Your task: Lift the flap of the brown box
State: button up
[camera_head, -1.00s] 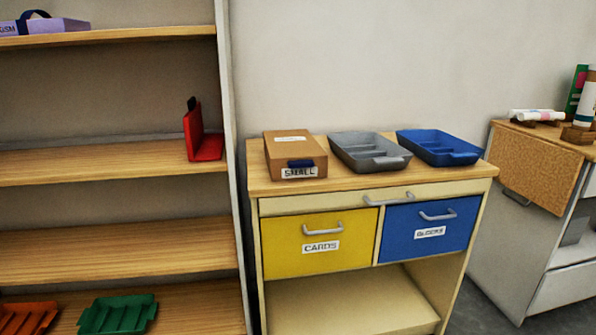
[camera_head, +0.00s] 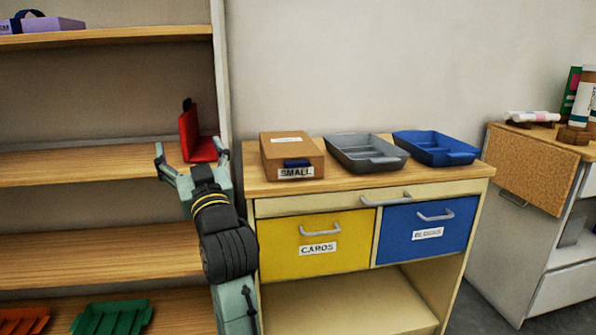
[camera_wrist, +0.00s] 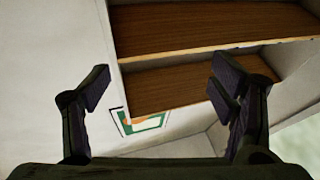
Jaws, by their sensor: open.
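The brown box (camera_head: 291,158) sits closed on top of the small cabinet in the head view. My gripper (camera_head: 191,162) is open and empty, raised to the left of the box in front of the shelf unit. It is apart from the box. In the wrist view my open fingers (camera_wrist: 160,90) have nothing between them, and the box does not show there.
A grey tray (camera_head: 365,166) and a blue tray (camera_head: 446,160) stand right of the box on the cabinet top (camera_head: 400,180). A shelf unit (camera_head: 90,161) with a red holder (camera_head: 204,149) is at left. A side cabinet (camera_head: 523,168) stands at right.

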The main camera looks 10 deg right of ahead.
jog(key=w+d+f+m+g+h, duration=0.1)
jog(key=w+d+f+m+h, duration=0.15)
jog(key=d, duration=0.55)
jog(key=w+d+f+m+g+h, duration=0.1)
jog(key=w+d+f+h, duration=0.2)
jog(key=d, duration=0.4)
jog(key=m+g+h, duration=0.1)
jog(key=h, duration=0.1)
send_near(298, 165)
jog(key=shift+y, duration=0.25)
jog(key=w, duration=0.4)
jog(key=w+p, duration=0.1)
jog(key=w, duration=0.4)
jog(key=shift+w+d+r, duration=0.15)
jog(key=shift+w+d, duration=0.05)
jog(key=shift+w, duration=0.1)
jog(key=shift+c, duration=0.2)
jog(key=c, duration=1.6)
